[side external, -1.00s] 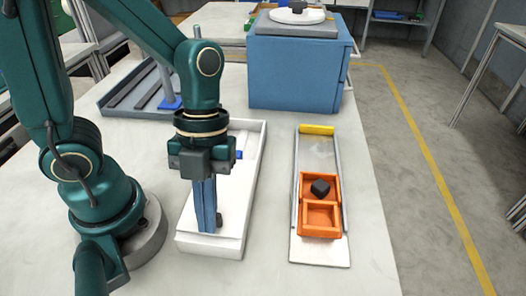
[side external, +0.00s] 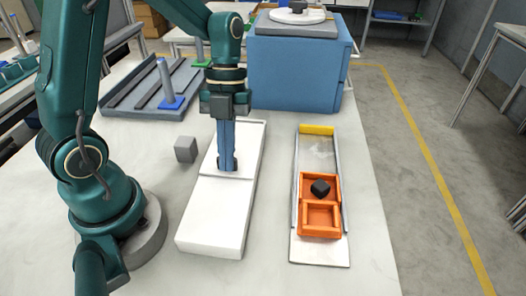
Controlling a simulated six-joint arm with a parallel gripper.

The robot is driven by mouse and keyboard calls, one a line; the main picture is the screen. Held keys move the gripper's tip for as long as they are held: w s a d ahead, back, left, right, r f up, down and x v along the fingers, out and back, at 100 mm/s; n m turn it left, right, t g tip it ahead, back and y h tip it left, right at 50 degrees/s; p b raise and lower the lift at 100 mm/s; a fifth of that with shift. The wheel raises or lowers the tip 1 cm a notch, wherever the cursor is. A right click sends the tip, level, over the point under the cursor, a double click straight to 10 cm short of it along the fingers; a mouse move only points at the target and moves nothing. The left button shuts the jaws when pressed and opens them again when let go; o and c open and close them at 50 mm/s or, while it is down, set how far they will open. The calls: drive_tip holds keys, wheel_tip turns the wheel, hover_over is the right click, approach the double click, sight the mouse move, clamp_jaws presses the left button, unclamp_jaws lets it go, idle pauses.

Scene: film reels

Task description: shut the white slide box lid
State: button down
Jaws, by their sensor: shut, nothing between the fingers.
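The white slide box (side external: 211,241) is long and stands in the middle of the table, beside my arm. Its near part shows a smooth, flat white top, which appears to be the lid (side external: 215,208). A crosswise edge lies near my fingertips, and beyond it a rimmed white section runs to the far end. I cannot tell whether that section is open or covered. My gripper (side external: 228,165) points straight down, shut and empty, with its fingertips at or just above the box at this edge. The fingers hide part of the edge, so contact is unclear.
A grey cube (side external: 185,149) lies left of the box. A blue cabinet (side external: 293,75) stands behind, and a grey rack (side external: 125,96) at back left.

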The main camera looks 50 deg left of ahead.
drive_tip(key=shift+w+a, duration=1.2)
